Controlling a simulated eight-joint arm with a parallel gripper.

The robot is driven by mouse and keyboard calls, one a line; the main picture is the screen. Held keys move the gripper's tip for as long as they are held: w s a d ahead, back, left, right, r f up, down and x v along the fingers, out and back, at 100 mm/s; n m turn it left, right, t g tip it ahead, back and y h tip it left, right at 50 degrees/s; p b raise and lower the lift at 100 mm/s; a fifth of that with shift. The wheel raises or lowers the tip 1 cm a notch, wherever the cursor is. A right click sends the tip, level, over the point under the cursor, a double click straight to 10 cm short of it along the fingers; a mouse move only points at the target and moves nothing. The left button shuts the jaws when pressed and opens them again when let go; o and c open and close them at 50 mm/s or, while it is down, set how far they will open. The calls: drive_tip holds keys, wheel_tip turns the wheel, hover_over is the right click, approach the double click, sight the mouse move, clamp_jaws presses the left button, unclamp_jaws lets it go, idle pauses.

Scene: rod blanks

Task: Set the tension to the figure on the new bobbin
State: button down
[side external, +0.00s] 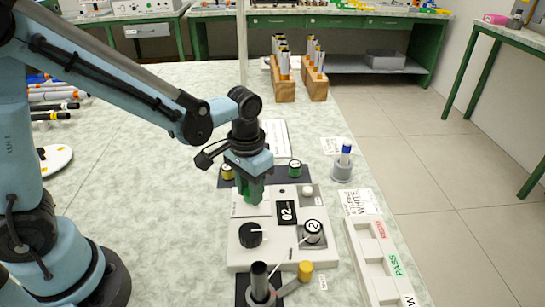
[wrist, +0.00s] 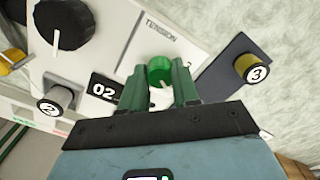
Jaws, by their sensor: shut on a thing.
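A white winder box (side external: 290,257) stands on the mat. Its small black display (side external: 288,213) reads 02, with any further digits unclear; it also shows in the wrist view (wrist: 104,90). My gripper (wrist: 161,88) is shut on a green knob (wrist: 159,69) beside the printed word TENSION. In the side view my gripper (side external: 251,190) covers the knob. A bobbin marked 2 (side external: 313,231) sits upright on the box at right; it is also in the wrist view (wrist: 56,100). A yellow bobbin marked 3 (wrist: 253,68) stands on a dark strip (wrist: 222,78).
A large black knob (side external: 250,235) is at the box's front left. A green-banded bobbin (side external: 295,168) is behind the box. A dark spindle (side external: 260,280) and yellow cap (side external: 305,270) stand in front. A white PASS tray (side external: 362,262) is at right; wooden racks (side external: 283,88) stand behind.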

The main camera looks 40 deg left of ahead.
drive_tip(key=c, duration=0.8)
unclamp_jaws()
drive_tip(key=shift+r, duration=0.1)
wheel_tip(320, 180, up, 12)
drive_tip(key=shift+s+a+f+n+t, duration=0.1)
drive_tip(key=shift+s+a+f+t, duration=0.25)
drive_tip(key=shift+s+a+t, duration=0.75)
drive_tip(key=shift+s+a+f+n+t, duration=0.1)
drive_tip(key=shift+s+a+f+t, duration=0.3)
drive_tip(key=shift+s+a+t, duration=0.65)
drive_tip(key=shift+s+a+f+n+t, duration=0.1)
drive_tip(key=shift+s+a+f+t, duration=0.4)
drive_tip(key=shift+a+t, duration=0.95)
